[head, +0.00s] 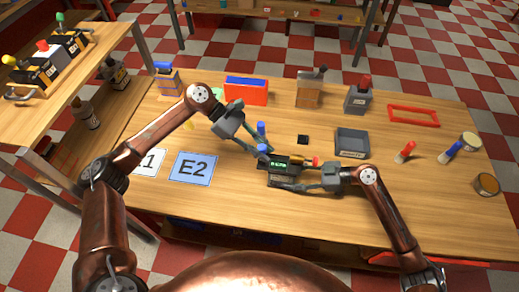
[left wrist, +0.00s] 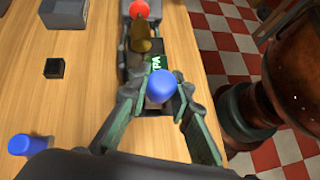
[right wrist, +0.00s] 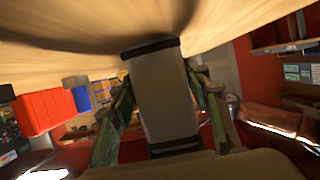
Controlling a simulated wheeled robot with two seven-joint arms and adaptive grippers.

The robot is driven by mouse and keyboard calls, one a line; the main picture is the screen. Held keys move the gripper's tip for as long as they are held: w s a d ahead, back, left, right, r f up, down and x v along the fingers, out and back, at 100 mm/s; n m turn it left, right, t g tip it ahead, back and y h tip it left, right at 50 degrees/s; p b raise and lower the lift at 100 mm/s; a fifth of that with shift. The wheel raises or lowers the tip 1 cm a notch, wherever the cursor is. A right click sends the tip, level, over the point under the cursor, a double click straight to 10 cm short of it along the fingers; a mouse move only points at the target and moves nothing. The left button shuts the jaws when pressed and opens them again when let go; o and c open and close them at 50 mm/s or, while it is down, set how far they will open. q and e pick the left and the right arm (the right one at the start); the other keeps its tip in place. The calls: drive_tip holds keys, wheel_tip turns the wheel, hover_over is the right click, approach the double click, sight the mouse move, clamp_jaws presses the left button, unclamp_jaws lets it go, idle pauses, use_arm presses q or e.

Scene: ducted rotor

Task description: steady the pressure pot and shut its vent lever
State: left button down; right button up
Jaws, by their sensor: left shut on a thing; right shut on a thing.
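My left gripper (head: 263,151) is shut on a blue knob (left wrist: 161,87) at the pot's left end. My right gripper (head: 278,174) reaches in from the right and is shut on the pot body, a grey block between its fingers in the right wrist view (right wrist: 163,100). The fingers partly hide the pot.
A separate blue-topped piece (head: 261,129) stands just behind the pot. A red-handled piece (head: 405,152) stands farther right. The E2 card (head: 193,168) lies left on bare wood.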

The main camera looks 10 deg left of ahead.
use_arm(q)
drive_tip(key=shift+d+y, duration=0.4)
drive_tip(key=shift+y, duration=0.3)
drive_tip(key=shift+f, duration=0.1)
drive_tip(key=c, duration=1.7)
unclamp_jaws()
drive_tip(key=v, duration=1.2)
drive_tip(key=shift+d, duration=0.15)
use_arm(e)
drive_tip(key=o, duration=1.2)
drive_tip(key=shift+c, duration=0.2)
